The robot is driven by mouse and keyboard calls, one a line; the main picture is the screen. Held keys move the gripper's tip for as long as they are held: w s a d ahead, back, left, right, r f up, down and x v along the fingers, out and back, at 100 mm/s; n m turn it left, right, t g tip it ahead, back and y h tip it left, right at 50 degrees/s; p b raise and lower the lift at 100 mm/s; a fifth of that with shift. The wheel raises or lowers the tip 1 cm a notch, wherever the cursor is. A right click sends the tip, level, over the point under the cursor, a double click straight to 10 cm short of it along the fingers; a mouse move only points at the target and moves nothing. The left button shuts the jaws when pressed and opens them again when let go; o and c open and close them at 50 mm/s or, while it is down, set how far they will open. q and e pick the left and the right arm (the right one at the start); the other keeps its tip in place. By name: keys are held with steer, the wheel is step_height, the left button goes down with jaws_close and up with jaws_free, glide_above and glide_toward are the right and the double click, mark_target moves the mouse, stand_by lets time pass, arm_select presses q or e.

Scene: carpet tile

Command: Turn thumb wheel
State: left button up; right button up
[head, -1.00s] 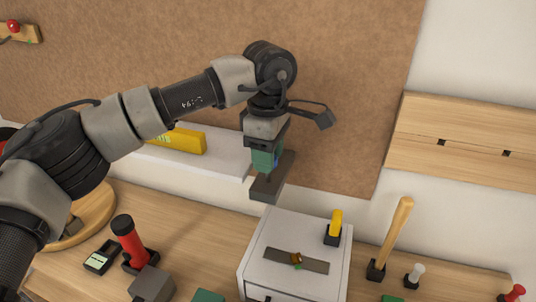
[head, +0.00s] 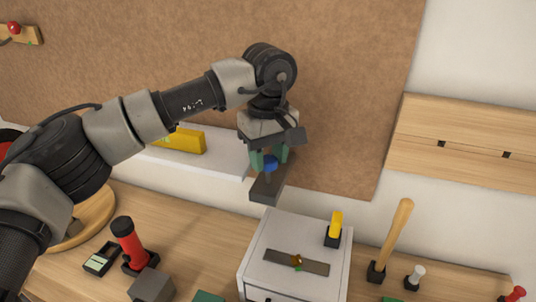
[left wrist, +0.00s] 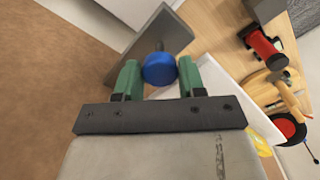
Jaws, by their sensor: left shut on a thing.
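The blue thumb wheel (head: 270,163) is round and sits on a stem at a dark grey plate (head: 266,188) in front of the brown board. In the left wrist view the blue wheel (left wrist: 159,69) lies between the two green fingertips, with the grey plate (left wrist: 172,35) behind it. My left gripper (head: 269,158) comes from above and is shut on the wheel, one green finger on each side. The fingers and palm cover part of the wheel in the head view. My right gripper is in neither view.
A white cabinet (head: 262,235) with a brass-coloured part on a grey strip stands below the gripper. A white shelf (head: 226,160) with a yellow object (head: 184,140) is close on the left. A red-handled tool (head: 128,240) and a wooden handle (head: 393,235) stand on the bench.

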mark_target(268, 159)
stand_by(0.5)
arm_select(q)
steer(key=o, duration=0.9)
step_height(268, 159, up, 11)
steer(key=shift+f+b, duration=0.1)
steer(key=shift+b, duration=0.45)
